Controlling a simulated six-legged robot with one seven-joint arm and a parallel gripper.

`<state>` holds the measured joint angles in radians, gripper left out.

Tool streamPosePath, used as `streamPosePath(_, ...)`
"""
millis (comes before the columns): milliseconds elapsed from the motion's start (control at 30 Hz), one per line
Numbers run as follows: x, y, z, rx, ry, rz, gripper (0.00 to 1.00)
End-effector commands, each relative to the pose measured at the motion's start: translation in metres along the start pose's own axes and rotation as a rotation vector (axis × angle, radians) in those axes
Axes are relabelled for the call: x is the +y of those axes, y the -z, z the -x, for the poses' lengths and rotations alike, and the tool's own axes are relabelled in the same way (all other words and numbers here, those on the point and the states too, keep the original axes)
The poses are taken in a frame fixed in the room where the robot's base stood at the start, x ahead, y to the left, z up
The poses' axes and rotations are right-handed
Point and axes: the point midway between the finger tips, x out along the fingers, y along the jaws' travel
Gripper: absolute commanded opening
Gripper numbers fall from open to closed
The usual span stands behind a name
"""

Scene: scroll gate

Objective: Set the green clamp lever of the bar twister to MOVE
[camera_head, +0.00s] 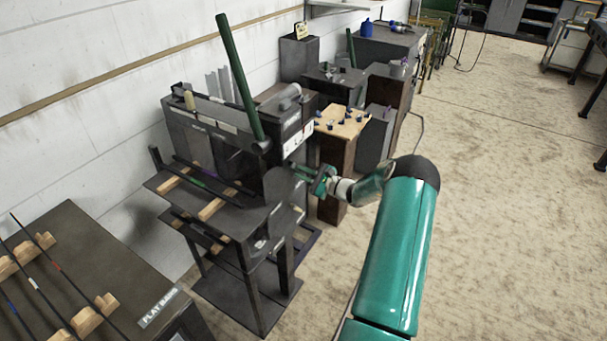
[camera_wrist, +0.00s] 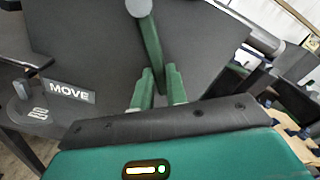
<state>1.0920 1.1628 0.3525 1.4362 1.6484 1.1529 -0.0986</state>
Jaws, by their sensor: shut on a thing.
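The bar twister (camera_head: 215,135) is a dark grey machine on a stand by the white wall. In the wrist view, the green clamp lever (camera_wrist: 150,40) runs from a round grey end at the top down between my fingers, against a dark grey plate. My gripper (camera_wrist: 160,88) is shut on its lower part. In the head view my gripper (camera_head: 320,180) is at the machine's right side, and the clamp lever cannot be made out clearly there. The MOVE label (camera_wrist: 70,92) is on the left in the wrist view, apart from the lever.
A long green handle (camera_head: 238,75) rises from the machine's top. Dark pedestals (camera_head: 375,140) and a wooden-topped stand (camera_head: 342,122) with small blue parts are behind my gripper. A FLAT BARS table (camera_head: 75,240) is at left front. The floor (camera_head: 510,190) at right is clear.

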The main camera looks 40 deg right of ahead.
Motion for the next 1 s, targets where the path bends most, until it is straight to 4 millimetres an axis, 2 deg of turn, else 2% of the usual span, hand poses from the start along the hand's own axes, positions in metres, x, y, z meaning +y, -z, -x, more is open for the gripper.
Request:
streamPosePath(367, 0.012, -0.001, 0.001, -0.001, 0.001, -0.16, 0.0)
streamPosePath(1000, 0.05, -0.02, 0.001, -0.001, -0.001, -0.746, 0.0)
